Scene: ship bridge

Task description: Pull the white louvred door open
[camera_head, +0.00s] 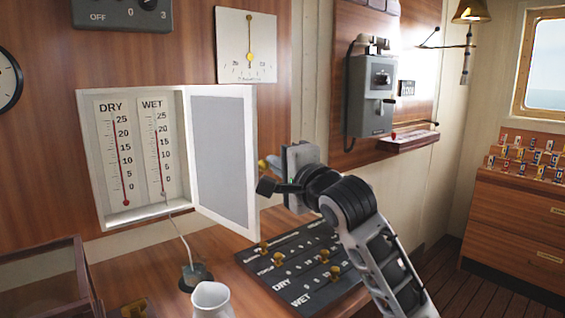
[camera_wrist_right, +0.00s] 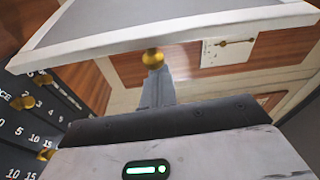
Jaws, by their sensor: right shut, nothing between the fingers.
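The white door (camera_head: 224,160) stands swung open to the right of its white wall box (camera_head: 92,160). Its inner face is a grey panel in a white frame; no louvres show on this side. The box holds two thermometers marked DRY (camera_head: 121,150) and WET (camera_head: 159,150). My right gripper (camera_head: 270,165) is shut and empty, just right of the door's free edge. In the right wrist view the door (camera_wrist_right: 170,25) spans the top, with a round brass knob (camera_wrist_right: 152,58) near the tip of my gripper (camera_wrist_right: 157,88). Whether they touch I cannot tell. My left gripper is not in view.
Below lies a dark switch panel (camera_head: 300,262) with brass knobs on the wooden counter. A white jug (camera_head: 211,299) stands at the front, and a wooden case (camera_head: 40,285) at lower left. A grey telephone (camera_head: 371,95) hangs on the wall behind my right arm.

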